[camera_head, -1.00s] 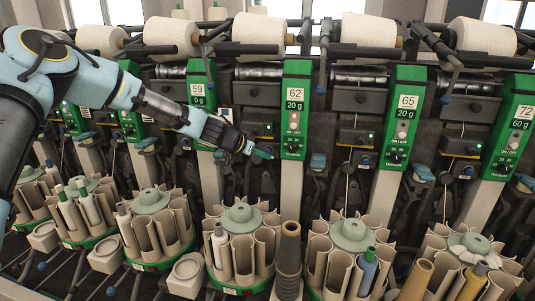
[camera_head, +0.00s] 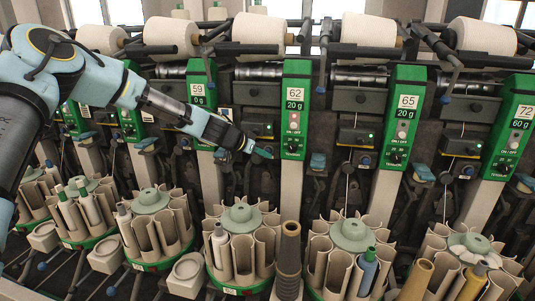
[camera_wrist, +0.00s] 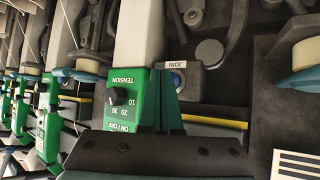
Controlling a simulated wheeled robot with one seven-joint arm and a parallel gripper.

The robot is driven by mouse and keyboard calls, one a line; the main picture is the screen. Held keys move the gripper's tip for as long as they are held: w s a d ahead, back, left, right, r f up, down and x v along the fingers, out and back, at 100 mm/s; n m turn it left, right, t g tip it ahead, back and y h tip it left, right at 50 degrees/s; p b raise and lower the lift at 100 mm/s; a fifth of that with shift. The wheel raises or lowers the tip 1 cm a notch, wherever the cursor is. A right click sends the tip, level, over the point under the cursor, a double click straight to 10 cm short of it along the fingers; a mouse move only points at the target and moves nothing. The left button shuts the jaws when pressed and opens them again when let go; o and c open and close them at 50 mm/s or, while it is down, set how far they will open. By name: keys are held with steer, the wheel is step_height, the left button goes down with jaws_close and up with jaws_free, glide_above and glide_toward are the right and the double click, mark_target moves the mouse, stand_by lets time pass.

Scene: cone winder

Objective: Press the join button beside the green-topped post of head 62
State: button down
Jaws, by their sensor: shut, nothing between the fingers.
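The green-topped post of head 62 (camera_head: 294,110) stands right of my gripper (camera_head: 264,153) in the head view. In the wrist view, which is turned upside down, a green post face (camera_wrist: 118,112) with a TENSION knob is left of my fingers. My gripper (camera_wrist: 165,74) is shut and empty, its green fingertips pointing at the machine. The join button (camera_wrist: 177,80), bluish in a grey housing under a JOIN label, shows just right of the fingertips. I cannot tell whether they touch it. In the head view my gripper hides the button's place.
Posts of head 59 (camera_head: 201,100) and head 65 (camera_head: 404,115) flank this one. A teal-topped part (camera_head: 318,162) juts out right of the post. Round bobbin magazines (camera_head: 241,215) and a tall dark cone (camera_head: 289,255) stand below. White yarn cones (camera_head: 259,30) sit above.

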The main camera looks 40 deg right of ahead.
steer(key=shift+w+d, duration=0.2)
steer(key=shift+d, duration=0.2)
stand_by(0.6)
steer(key=shift+a, duration=0.1)
steer(key=shift+s+a+b, duration=0.45)
steer(key=shift+a+b, duration=0.2)
steer(key=shift+b, duration=0.25)
steer(key=s+a+b, duration=0.1)
steer(key=a+b, duration=0.1)
steer(key=a, duration=0.1)
steer(key=s+a+b, duration=0.1)
steer(key=b, duration=0.1)
steer(key=shift+s+a, duration=0.15)
steer(key=shift+s, duration=0.2)
stand_by(0.6)
